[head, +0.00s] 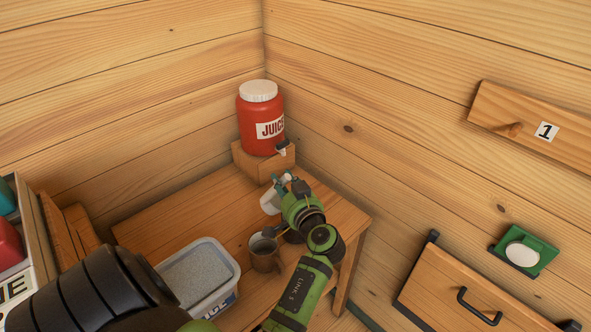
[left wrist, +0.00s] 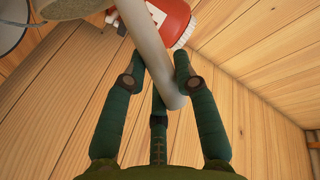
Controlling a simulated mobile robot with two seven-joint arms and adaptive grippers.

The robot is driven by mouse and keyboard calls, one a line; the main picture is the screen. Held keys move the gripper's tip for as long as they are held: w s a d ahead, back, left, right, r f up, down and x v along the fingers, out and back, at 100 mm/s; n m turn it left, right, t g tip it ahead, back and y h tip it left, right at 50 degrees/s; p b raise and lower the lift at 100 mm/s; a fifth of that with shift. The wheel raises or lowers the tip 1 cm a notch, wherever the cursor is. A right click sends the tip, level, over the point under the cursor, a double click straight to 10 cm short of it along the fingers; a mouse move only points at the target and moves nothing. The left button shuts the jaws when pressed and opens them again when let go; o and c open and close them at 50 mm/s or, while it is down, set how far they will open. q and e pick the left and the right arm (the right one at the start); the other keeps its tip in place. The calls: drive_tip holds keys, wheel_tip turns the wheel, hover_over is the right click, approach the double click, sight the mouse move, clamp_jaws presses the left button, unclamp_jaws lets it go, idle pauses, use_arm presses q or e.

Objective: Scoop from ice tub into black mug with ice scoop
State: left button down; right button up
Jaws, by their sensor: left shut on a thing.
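The ice tub (head: 233,272) is a pale open container with grey granular ice, on the wooden table in the head view. A dark brownish mug (head: 264,261) stands just right of it, partly behind my arm. My left gripper (head: 283,183) is above the table, behind the mug. In the left wrist view, its green fingers (left wrist: 156,84) are shut on the grey handle of the ice scoop (left wrist: 151,58). I cannot tell whether the bowl holds ice. My right gripper is not in view.
A red juice jar (head: 258,125) with a white lid stands on a wooden block (head: 247,160) behind my left gripper. A crate (head: 32,215) stands at the left. Wooden walls close off the back and right. The table's back left part is bare.

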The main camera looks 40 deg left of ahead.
use_arm(q)
drive_tip(key=shift+d, duration=0.1)
drive_tip(key=shift+w+d+f+m+b, duration=0.25)
drive_tip(key=shift+w+m+b, duration=0.05)
drive_tip(key=shift+w+d+m+y, duration=0.5)
drive_tip(key=shift+d+m, duration=0.1)
drive_tip(key=shift+m, duration=0.1)
idle(0.7)
drive_tip(key=shift+w+d+f, duration=0.1)
idle(0.4)
drive_tip(key=shift+w+d+m, duration=0.2)
drive_tip(key=shift+d+m, duration=0.05)
drive_tip(key=shift+m, duration=0.05)
drive_tip(key=shift+w+d+f+m+y, duration=0.1)
drive_tip(key=shift+w+d+m+y, duration=0.15)
drive_tip(key=shift+m+y, duration=0.2)
